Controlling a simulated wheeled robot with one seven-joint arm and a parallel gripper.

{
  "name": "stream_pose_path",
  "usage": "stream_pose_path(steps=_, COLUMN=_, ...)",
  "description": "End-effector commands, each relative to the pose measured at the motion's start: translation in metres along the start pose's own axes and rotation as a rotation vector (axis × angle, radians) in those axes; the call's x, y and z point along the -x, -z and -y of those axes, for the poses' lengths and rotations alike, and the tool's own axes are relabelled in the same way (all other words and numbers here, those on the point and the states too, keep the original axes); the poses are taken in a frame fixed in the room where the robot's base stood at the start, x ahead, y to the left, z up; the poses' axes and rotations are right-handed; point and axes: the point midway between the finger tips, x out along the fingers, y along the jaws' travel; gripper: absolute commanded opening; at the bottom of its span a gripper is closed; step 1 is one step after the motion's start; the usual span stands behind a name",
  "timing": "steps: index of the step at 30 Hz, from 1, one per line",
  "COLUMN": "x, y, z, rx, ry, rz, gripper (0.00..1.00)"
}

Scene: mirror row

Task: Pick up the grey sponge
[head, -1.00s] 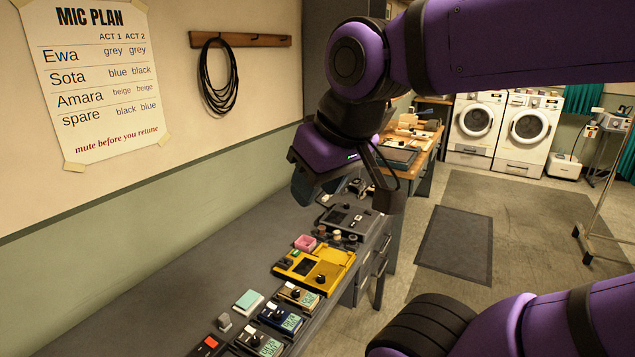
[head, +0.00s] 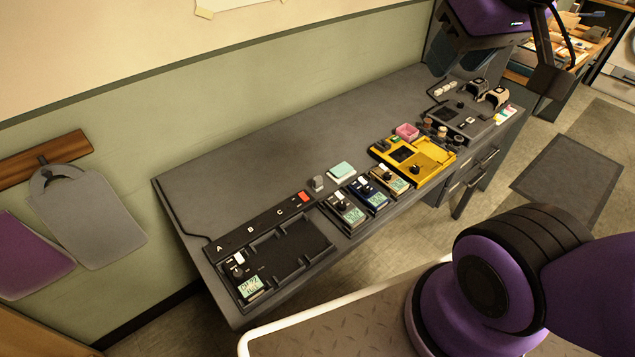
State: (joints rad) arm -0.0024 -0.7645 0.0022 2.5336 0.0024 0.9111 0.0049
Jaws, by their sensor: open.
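A small grey block (head: 317,183), which looks like the grey sponge, stands on the dark grey bench (head: 270,150) in the head view. It is just left of a pale green pad (head: 341,171) and behind the row of small devices. My gripper (head: 495,62) is at the top right of the view, partly cut off by the frame edge. Its jaws are apart, with nothing seen between them. It is over the far end of the bench, well away from the grey block.
Devices with displays (head: 372,195) stand in front of the block. A black tray marked A, B, C (head: 275,262) is nearer, left. A yellow device (head: 412,160) and pink container (head: 407,131) lie right. The bench behind the block is bare.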

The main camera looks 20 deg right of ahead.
Motion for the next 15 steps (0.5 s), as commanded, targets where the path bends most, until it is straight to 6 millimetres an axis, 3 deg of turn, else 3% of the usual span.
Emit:
stream_pose_path(steps=11, x=-0.001, y=0.001, z=0.000, rx=0.001, ry=0.000, rz=0.001, gripper=0.45)
stream_pose_path(steps=15, x=-0.008, y=0.011, z=0.001, rx=0.010, ry=0.002, rz=0.018, gripper=0.45)
